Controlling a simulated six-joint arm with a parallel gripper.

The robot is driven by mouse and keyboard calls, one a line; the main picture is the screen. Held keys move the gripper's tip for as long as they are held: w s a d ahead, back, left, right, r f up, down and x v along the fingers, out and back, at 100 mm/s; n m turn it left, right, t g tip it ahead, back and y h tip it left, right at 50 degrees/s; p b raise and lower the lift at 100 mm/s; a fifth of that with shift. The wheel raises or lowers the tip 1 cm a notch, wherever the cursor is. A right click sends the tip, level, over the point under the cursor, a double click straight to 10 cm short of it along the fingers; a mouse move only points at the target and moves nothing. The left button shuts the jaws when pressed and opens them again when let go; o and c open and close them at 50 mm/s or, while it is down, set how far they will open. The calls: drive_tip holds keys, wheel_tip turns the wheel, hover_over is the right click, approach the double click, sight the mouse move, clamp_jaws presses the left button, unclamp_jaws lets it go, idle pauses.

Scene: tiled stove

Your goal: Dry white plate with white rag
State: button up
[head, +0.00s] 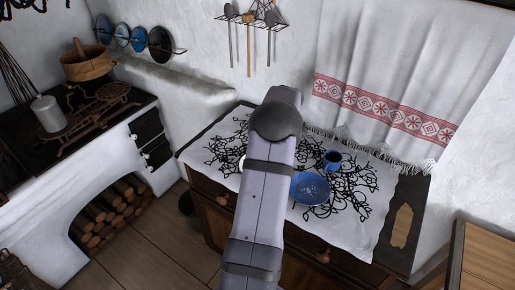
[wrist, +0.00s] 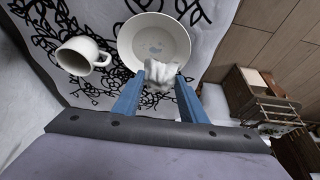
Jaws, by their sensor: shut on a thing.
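The white plate (wrist: 152,32) lies on the patterned cloth in the wrist view, with faint bluish-grey spots near its middle. My gripper (wrist: 163,80) is shut on a crumpled white rag (wrist: 160,74). The rag overlaps the plate's near rim in that view; I cannot tell whether it touches the plate. In the head view my arm hides the gripper, the rag and most or all of the white plate; only a small pale edge (head: 242,163) shows left of my arm, and I cannot tell what it belongs to.
A white mug (wrist: 80,55) lies left of the plate in the wrist view. A blue plate (head: 310,189) and a blue mug (head: 332,160) are on the white patterned tablecloth (head: 355,230), right of my arm. A red-banded curtain (head: 380,108) hangs behind. The stove (head: 100,125) is left.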

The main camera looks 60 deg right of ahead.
drive_tip(key=shift+f+b, duration=1.45)
drive_tip(key=shift+f, duration=2.35)
drive_tip(key=shift+d+r, duration=0.35)
drive_tip(key=shift+r, duration=0.05)
drive_tip(key=shift+d+f+p, duration=0.2)
drive_tip(key=shift+d+p, duration=0.15)
drive_tip(key=shift+p, duration=0.1)
drive_tip(key=shift+d+f+p, duration=0.1)
drive_tip(key=shift+d+p, duration=0.3)
drive_tip(key=shift+d, duration=0.55)
drive_tip(key=shift+s+d+p, duration=0.1)
drive_tip(key=shift+d+p, duration=0.05)
drive_tip(key=shift+p, duration=0.15)
drive_tip(key=shift+a+f, duration=0.15)
drive_tip(key=shift+a, duration=0.2)
drive_tip(key=shift+a+b, duration=0.95)
drive_tip(key=shift+a, duration=0.5)
drive_tip(key=shift+r+p, duration=1.9)
drive_tip(key=shift+r, duration=2.3)
drive_tip(key=shift+w, duration=0.2)
